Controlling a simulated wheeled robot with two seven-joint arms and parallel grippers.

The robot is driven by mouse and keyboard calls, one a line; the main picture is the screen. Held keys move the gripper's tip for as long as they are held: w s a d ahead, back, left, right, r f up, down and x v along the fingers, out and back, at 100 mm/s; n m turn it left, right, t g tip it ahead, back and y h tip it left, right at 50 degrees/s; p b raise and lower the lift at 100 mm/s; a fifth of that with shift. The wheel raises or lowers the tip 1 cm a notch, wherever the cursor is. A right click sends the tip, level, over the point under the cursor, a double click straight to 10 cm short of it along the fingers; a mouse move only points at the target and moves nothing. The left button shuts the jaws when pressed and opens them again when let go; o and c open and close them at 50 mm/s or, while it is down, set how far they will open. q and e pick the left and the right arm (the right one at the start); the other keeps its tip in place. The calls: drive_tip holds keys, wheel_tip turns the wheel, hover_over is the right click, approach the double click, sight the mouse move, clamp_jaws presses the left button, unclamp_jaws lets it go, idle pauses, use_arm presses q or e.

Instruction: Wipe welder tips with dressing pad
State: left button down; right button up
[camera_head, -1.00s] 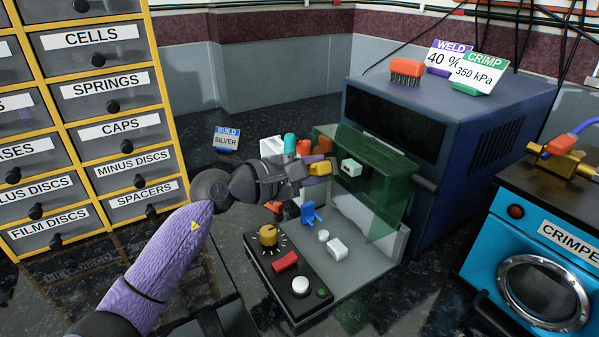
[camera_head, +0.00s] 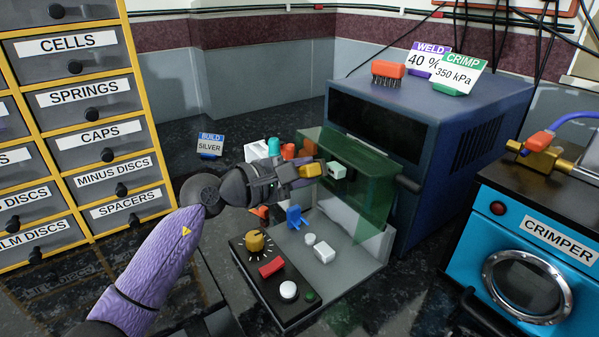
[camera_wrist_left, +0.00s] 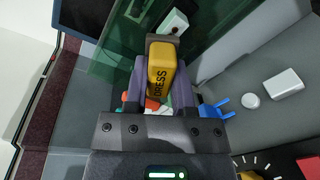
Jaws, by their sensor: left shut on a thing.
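My left gripper (camera_head: 298,176) is shut on the yellow dressing pad (camera_head: 311,170). The pad also shows in the left wrist view (camera_wrist_left: 162,72), lettered DRESS, upright between the fingers. The gripper holds it above the grey welder base (camera_head: 349,260), beside the green see-through shield (camera_head: 372,205). A small white block (camera_head: 337,170) is just right of the pad; in the left wrist view this block (camera_wrist_left: 176,20) shows a dark round spot and lies beyond the pad. I cannot clearly make out the welder tips. My right gripper is not in view.
A blue two-pronged part (camera_head: 295,216) and white pieces (camera_head: 324,252) sit on the base. The control panel (camera_head: 268,247) has a gold knob. The dark blue welder housing (camera_head: 455,130) is behind; the crimper (camera_head: 535,262) is right, the drawer cabinet (camera_head: 90,120) left.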

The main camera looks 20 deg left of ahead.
sight(318, 175)
use_arm(q)
drive_tip(key=shift+w+d, duration=0.1)
drive_tip(key=shift+w, duration=0.05)
drive_tip(key=shift+w+d, duration=0.2)
drive_tip(key=shift+w, duration=0.05)
drive_tip(key=s+d+p, duration=0.2)
drive_tip(key=p, duration=0.1)
drive_tip(key=shift+d+r, duration=0.2)
drive_tip(key=shift+r, duration=0.1)
drive_tip(key=w+a+f+b, duration=0.1)
drive_tip(key=b, duration=0.3)
drive_tip(key=shift+w+a+f, duration=0.25)
drive_tip(key=shift+w+a, duration=0.15)
drive_tip(key=shift+w+a+r, duration=0.15)
drive_tip(key=shift+a, duration=0.05)
drive_tip(key=shift+r, duration=0.25)
